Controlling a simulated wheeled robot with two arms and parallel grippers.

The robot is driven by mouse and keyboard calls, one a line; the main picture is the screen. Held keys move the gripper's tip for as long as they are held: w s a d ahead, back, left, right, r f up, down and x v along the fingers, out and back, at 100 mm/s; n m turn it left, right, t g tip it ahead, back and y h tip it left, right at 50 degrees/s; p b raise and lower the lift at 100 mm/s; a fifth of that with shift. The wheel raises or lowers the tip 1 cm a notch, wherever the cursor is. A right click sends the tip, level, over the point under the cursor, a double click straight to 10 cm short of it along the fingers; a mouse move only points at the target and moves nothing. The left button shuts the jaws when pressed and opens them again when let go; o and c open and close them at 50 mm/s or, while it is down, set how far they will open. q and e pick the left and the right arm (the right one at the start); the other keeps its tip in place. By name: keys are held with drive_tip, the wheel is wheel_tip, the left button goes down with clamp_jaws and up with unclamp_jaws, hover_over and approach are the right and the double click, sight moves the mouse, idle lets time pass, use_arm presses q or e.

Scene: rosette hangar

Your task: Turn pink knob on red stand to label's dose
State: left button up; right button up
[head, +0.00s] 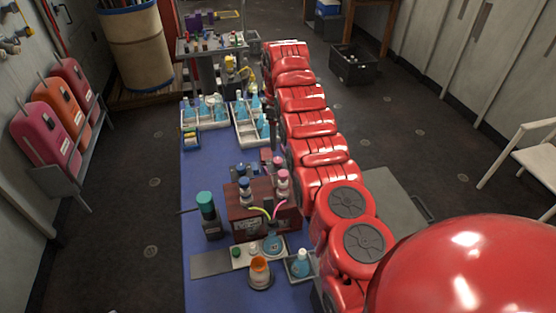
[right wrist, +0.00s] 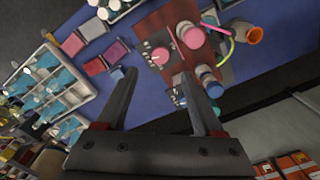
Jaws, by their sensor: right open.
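The dark red stand (head: 262,222) is on the blue table in the head view. It carries a blue-capped bottle (head: 245,190) and a pink-capped bottle (head: 283,182). The stand (right wrist: 165,22) is tilted in that picture. My right gripper (right wrist: 158,76) is open and empty, its fingers pointing toward that face, apart from the knob. In the head view the gripper (head: 275,140) is small and partly hidden by my arm. The label's writing is too small to read.
A teal-capped bottle (head: 207,215) stands left of the stand. An orange-rimmed jar (head: 260,273) and a blue flask (head: 300,263) are in front. White trays of blue bottles (head: 205,117) stand farther back. Small pink and purple blocks (right wrist: 92,28) lie near the gripper.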

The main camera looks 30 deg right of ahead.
sight(278, 160)
wheel_tip(278, 160, down, 7)
drive_tip(key=p, duration=0.2)
drive_tip(key=shift+f+p, duration=0.2)
drive_tip(key=shift+p, duration=0.15)
drive_tip(key=shift+f, duration=0.55)
clamp_jaws()
